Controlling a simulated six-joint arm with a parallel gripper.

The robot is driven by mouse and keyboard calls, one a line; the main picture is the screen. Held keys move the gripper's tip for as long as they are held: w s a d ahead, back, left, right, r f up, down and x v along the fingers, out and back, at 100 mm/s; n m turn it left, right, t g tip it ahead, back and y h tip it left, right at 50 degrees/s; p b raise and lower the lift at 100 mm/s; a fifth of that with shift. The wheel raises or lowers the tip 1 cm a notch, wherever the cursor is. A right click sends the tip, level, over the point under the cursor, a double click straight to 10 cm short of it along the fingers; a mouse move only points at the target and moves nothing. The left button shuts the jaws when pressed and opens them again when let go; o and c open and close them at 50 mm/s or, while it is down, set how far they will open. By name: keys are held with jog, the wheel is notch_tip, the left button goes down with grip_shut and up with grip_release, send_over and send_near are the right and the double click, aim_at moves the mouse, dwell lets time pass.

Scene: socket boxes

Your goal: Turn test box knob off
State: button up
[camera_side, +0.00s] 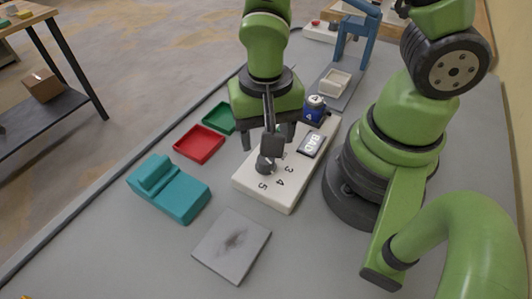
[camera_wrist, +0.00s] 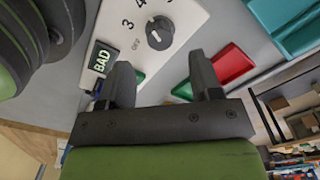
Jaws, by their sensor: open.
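The test box (camera_side: 284,188) is a white box with a dark round knob (camera_side: 265,165), printed numbers and a small dark display (camera_side: 312,145) reading "BAD". In the wrist view the knob (camera_wrist: 160,32) stands beyond my fingertips, with "OFF" printed beside it; I cannot tell for sure which mark its pointer faces. My gripper (camera_side: 268,138) is above the box, pointing down, and partly covers it in the side view. In the wrist view my gripper (camera_wrist: 163,78) is open, with its two fingers wide apart and nothing between them. It appears apart from the knob.
A red tray (camera_side: 199,145) and a green tray (camera_side: 219,118) lie left of the box. A teal block-like object (camera_side: 170,188) and a grey plate (camera_side: 232,245) lie nearer. A blue can (camera_side: 315,107) stands close behind the box, with a blue stand (camera_side: 352,40) farther back.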

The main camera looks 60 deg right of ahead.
aim_at(266, 159)
jog(key=shift+f, duration=2.9)
jog(key=c, duration=0.9)
